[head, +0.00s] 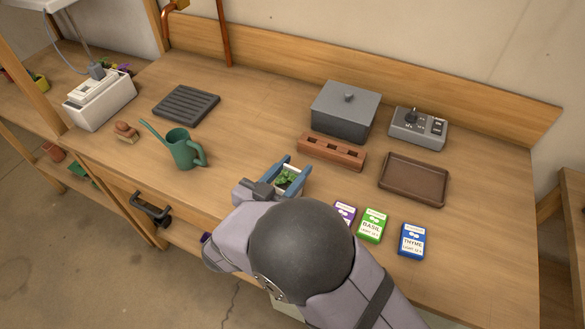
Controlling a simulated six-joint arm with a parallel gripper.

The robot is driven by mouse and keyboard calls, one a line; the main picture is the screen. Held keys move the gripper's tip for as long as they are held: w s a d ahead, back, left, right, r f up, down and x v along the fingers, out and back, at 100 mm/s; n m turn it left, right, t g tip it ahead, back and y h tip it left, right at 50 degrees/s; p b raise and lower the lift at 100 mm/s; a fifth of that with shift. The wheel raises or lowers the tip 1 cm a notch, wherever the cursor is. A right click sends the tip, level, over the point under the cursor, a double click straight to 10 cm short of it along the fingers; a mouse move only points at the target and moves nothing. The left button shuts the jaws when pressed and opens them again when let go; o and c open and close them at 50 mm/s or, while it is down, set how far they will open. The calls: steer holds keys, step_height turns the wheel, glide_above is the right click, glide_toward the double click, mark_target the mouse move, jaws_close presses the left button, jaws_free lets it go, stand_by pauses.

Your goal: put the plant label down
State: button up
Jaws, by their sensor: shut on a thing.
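My gripper (287,175) is at the front middle of the bench, with its two blue fingers pointing towards the back. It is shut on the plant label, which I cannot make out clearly. A small white-edged thing with green leaves (286,179) shows between the fingers; I cannot tell whether it is part of the label or a plant below it. My dark round wrist joint and grey arm hide the bench in front of the gripper.
Purple (345,212), green basil (372,226) and blue thyme (412,241) packets lie right of my gripper. Behind are a brick block (331,152), grey lidded box (346,110), control box (418,128) and brown tray (414,180). A green watering can (180,148) stands left. The bench between is clear.

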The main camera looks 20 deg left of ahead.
steer(key=shift+f, duration=0.15)
steer(key=o, duration=1)
steer(key=shift+s+a, duration=0.1)
steer(key=shift+s, duration=0.05)
steer(key=s+a+r+b, duration=0.1)
steer(key=s+r+b, duration=0.1)
steer(key=s, duration=0.9)
steer(key=shift+s, duration=0.25)
steer(key=shift+w+r, duration=0.1)
